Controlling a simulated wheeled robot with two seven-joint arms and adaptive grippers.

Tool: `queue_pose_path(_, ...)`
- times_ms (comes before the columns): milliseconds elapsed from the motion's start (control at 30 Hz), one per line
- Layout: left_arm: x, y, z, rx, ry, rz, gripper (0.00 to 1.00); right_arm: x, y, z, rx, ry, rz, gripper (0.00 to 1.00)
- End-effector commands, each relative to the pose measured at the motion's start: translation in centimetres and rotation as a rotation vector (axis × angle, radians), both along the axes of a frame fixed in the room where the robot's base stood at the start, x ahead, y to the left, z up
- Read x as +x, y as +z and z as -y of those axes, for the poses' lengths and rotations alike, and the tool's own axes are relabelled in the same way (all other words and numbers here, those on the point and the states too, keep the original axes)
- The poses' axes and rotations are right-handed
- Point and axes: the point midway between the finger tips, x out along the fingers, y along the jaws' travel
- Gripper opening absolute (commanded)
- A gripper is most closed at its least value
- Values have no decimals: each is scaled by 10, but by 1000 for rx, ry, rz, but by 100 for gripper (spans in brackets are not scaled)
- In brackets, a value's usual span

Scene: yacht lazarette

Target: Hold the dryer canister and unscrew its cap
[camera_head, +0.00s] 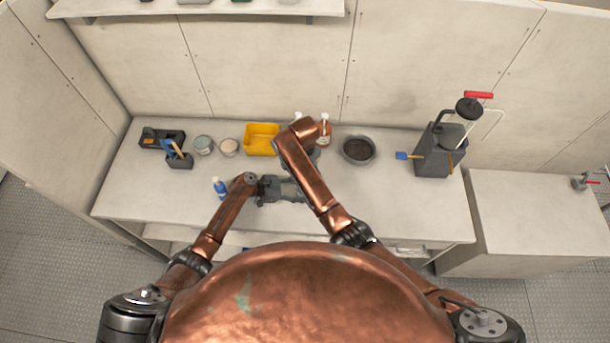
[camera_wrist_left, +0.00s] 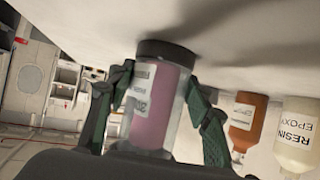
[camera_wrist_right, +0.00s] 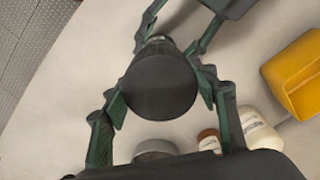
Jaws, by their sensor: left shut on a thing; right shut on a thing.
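The dryer canister (camera_wrist_left: 152,105) has a clear body with pinkish-purple contents, a label and a dark end by the worktop in the left wrist view, which looks upside down. My left gripper (camera_wrist_left: 160,78) is shut around its body, a finger on each side. Its dark round cap (camera_wrist_right: 160,88) faces the right wrist camera. My right gripper (camera_wrist_right: 161,100) is shut with its fingers on opposite sides of the cap. I cannot tell whether the cap has turned.
Behind the arms stand a yellow bin (camera_head: 262,139), an amber bottle (camera_head: 325,129) and an epoxy resin bottle (camera_wrist_left: 298,135). A dark-filled bowl (camera_head: 358,150) and a grey pump unit (camera_head: 436,155) are right. A blue bottle (camera_head: 219,187) stands left. The worktop's front right is clear.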

Motion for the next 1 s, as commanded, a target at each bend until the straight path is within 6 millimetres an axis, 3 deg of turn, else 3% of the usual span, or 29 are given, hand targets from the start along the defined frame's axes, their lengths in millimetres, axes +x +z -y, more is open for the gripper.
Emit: queue_pose_path(1000,0,0,0,-1,0,-1,3,0,20,0,-1,-14,0,20)
